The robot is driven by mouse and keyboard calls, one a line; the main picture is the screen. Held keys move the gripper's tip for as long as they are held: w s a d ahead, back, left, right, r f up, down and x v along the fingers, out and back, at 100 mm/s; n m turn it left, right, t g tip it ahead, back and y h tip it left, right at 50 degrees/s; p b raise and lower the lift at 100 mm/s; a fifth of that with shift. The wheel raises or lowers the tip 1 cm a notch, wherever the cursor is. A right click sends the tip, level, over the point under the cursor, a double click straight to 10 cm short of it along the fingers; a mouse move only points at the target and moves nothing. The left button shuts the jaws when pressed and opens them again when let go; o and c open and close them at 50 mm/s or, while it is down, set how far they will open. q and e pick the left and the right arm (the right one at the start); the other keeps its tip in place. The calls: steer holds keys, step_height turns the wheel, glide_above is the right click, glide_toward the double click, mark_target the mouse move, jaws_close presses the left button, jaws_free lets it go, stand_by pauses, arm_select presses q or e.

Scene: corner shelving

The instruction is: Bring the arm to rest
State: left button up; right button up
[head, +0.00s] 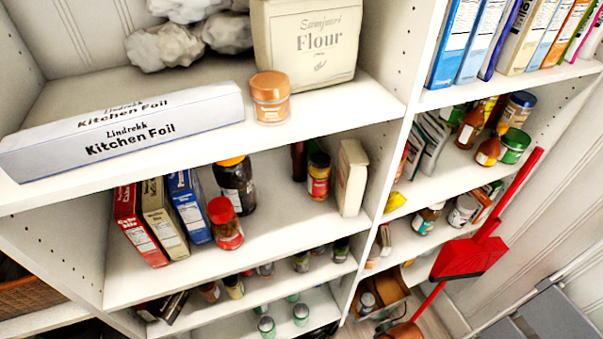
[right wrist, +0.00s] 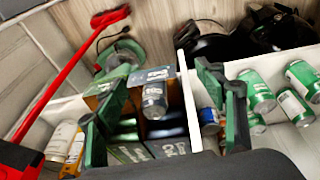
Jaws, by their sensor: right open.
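My right gripper (right wrist: 160,88) shows in the right wrist view, its two dark green fingers spread wide apart. It is open and holds nothing. Through the gap between the fingers I see a grey can (right wrist: 154,100) and dark boxes on a shelf below; how far they are from the fingertips I cannot tell. Neither gripper shows in the head view, and my left gripper is not in view.
White corner shelving (head: 320,125) fills the head view. A kitchen foil box (head: 130,130), an orange-lidded jar (head: 270,98) and a flour bag (head: 308,45) stand on the upper shelf. A red dustpan (head: 470,256) is at right. Green cans (right wrist: 257,92) lie right of my fingers.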

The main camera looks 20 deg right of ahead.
steer(key=s+a+f+g, duration=0.1)
steer(key=s+f, duration=0.1)
steer(key=f, duration=1)
steer(key=s+f, duration=0.3)
steer(key=f, duration=1)
steer(key=s+f+n+g, duration=0.1)
steer(key=s+f, duration=1.4)
steer(key=s, duration=0.3)
steer(key=shift+a+f+y, duration=0.15)
steer(key=shift+f+y, duration=0.1)
steer(key=shift+y, duration=0.05)
